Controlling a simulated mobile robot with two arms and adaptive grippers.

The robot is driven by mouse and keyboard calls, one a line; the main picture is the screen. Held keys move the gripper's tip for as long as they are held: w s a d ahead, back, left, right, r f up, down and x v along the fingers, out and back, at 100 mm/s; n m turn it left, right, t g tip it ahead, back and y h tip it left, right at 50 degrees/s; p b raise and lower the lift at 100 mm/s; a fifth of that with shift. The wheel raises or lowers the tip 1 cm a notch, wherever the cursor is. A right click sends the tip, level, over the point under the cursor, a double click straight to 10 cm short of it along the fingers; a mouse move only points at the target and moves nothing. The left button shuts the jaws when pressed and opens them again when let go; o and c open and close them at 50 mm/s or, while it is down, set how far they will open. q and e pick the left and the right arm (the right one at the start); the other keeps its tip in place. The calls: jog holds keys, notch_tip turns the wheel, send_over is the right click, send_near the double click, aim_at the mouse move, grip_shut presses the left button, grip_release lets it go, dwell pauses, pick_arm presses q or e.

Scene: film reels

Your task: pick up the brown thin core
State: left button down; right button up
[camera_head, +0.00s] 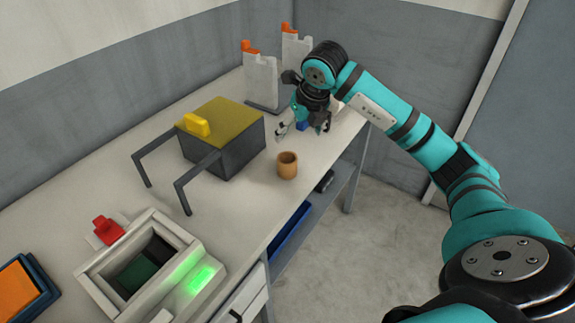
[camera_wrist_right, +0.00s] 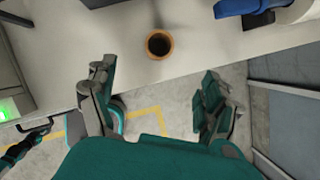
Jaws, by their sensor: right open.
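The brown thin core (camera_head: 287,165) is a small tan-brown hollow cylinder standing upright on the workbench (camera_head: 240,211), near its front edge. In the right wrist view the core (camera_wrist_right: 159,44) shows from above with a dark hole, beyond the fingertips and between their lines. My right gripper (camera_head: 303,130) is behind the core and to its right in the head view, apart from it. In the right wrist view the right gripper (camera_wrist_right: 160,90) has its fingers wide apart with nothing between them.
A dark box with a yellow top (camera_head: 226,121) and grey bracket arms stands left of the core. A light-framed device with a green light (camera_head: 201,278) is at the front left. Two white stands with orange tops (camera_head: 261,80) are at the back. Bench around the core is clear.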

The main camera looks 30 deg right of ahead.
jog(key=p, duration=0.3)
send_near(287, 162)
jog(key=shift+w+a+f, duration=0.1)
jog(key=shift+a+f, duration=0.05)
jog(key=shift+f, duration=0.4)
jog(key=shift+w+a+f, duration=0.1)
jog(key=shift+a+f, duration=0.1)
jog(key=shift+f, duration=0.4)
jog(key=shift+w+f, duration=0.2)
jog(key=shift+f, duration=0.35)
jog(key=p+x, duration=0.1)
jog(key=x, duration=0.2)
jog(key=shift+a+f+p, duration=0.1)
jog(key=shift+f+p, duration=0.2)
jog(key=shift+w+f, duration=0.2)
jog(key=shift+f, duration=0.15)
jog(key=c, duration=1.2)
